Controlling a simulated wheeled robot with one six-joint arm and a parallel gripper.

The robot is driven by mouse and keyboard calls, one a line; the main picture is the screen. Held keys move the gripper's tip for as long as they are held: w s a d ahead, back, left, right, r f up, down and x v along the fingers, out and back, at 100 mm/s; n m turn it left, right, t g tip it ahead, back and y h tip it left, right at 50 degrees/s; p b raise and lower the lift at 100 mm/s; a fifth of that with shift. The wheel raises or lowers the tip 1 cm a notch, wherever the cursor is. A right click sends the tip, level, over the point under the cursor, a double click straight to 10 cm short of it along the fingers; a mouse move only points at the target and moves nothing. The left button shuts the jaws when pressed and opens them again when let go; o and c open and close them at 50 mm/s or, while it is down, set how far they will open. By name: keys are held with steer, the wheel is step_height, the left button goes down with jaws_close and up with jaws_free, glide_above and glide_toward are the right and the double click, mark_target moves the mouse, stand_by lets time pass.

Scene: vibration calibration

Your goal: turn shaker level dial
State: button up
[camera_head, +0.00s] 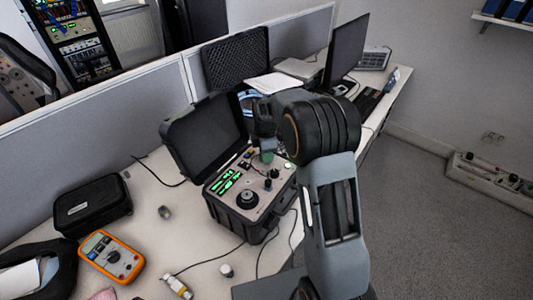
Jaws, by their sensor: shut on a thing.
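The shaker (262,231) is a black case with its lid open, standing on the desk. Its light grey panel has green lit displays (225,185), a large round black dial (247,199), and smaller knobs. My gripper (266,152) points down over the back part of the panel, beyond the large dial and apart from it. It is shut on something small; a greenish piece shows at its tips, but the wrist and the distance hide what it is. I cannot tell whether that piece is fixed to the panel.
An orange multimeter (112,257), a black case (92,205) and small metal pieces (164,212) lie left of the shaker. Cables run over the desk. A monitor (345,50) and keyboard (368,103) stand at the back right. A grey partition (140,100) stands behind.

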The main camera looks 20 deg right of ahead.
steer(key=shift+n, duration=0.7)
steer(key=o, duration=0.9)
steer(key=shift+r, duration=0.1)
steer(key=r, duration=1.3)
steer(key=shift+w+r, duration=0.3)
steer(key=shift+w, duration=0.1)
